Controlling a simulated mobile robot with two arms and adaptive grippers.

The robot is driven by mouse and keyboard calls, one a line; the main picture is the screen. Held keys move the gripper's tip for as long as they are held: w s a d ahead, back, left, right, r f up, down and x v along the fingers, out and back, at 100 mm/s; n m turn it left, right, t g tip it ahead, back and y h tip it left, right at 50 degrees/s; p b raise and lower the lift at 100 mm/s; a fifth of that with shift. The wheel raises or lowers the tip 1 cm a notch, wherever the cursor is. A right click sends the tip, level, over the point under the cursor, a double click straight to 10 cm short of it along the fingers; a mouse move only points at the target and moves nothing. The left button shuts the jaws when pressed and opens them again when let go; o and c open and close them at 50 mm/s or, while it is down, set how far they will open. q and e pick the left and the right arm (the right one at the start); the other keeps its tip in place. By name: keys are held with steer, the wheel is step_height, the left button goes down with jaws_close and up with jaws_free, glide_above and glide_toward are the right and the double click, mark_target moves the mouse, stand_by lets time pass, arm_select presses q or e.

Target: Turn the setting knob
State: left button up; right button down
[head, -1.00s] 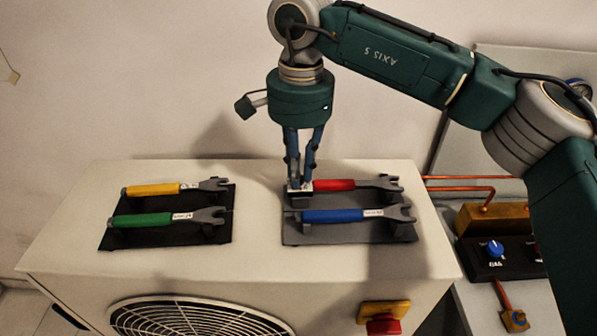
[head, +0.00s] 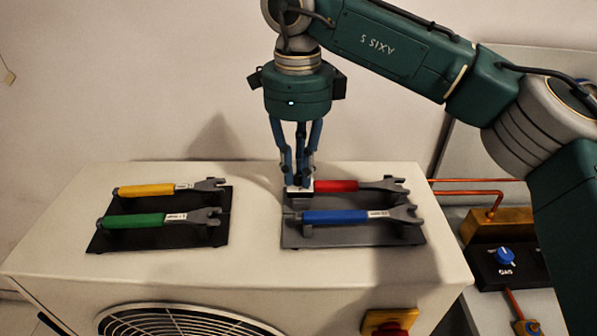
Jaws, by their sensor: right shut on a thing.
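A blue knob (head: 504,256) sits on a black box at the right. It stands well apart from both jaws of my right gripper (head: 300,186), which points down over the right-hand grey tray (head: 355,238). The gripper is shut at the left end of the red-handled wrench (head: 335,186); a small white-and-dark piece shows at the fingertips. The fingers hide that end, so its exact shape does not show. The blue-handled wrench (head: 335,217) lies just in front, apart from the fingers. My left gripper is not in view.
A yellow-handled wrench (head: 147,190) and a green-handled wrench (head: 145,221) lie on a dark tray at the left. A yellow-and-red switch (head: 390,323) is on the cabinet's front. Copper pipes (head: 480,194) run behind the black box. The cabinet top (head: 258,235) is clear between the trays.

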mark_target(296, 177)
steer(key=m+b, duration=0.1)
steer(key=m, duration=0.4)
steer(key=shift+m, duration=0.3)
steer(key=m+b, duration=0.1)
steer(key=m, duration=0.3)
steer(key=shift+m, duration=0.7)
steer(key=c, duration=1.7)
jaws_free()
steer(key=shift+o, duration=0.2)
step_height(296, 177, up, 12)
steer(key=shift+a, duration=0.2)
steer(key=shift+s, duration=0.1)
